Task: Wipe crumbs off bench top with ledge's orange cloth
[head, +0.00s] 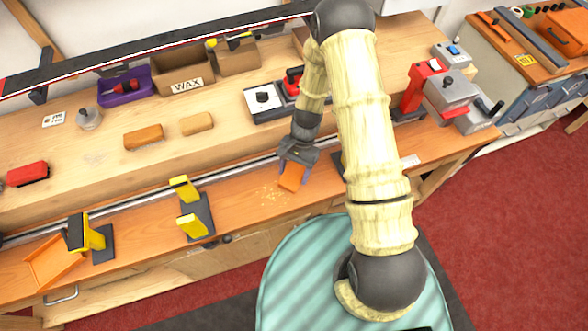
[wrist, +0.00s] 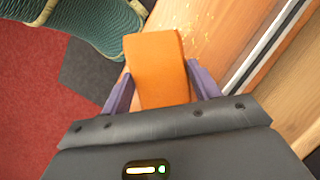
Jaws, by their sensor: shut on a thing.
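My gripper (head: 296,170) is low over the lower front bench top (head: 330,178). It is shut on the orange cloth (head: 291,179), which looks like a flat folded block. In the wrist view the cloth (wrist: 158,68) sticks out between the two purple fingers of my gripper (wrist: 160,88). Pale crumbs (head: 270,192) lie scattered on the bench top just left of the cloth. They also show in the wrist view (wrist: 190,20) beyond the cloth's far end. I cannot tell whether the cloth touches the bench top.
A metal rail (head: 140,203) runs along the back of the lower top. Yellow-and-black clamps (head: 190,210) and an orange tray (head: 54,262) stand to the left. A red-and-grey machine (head: 440,92) stands at right. The raised ledge (head: 90,165) holds blocks, a red brush (head: 27,174) and a wax box (head: 183,76).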

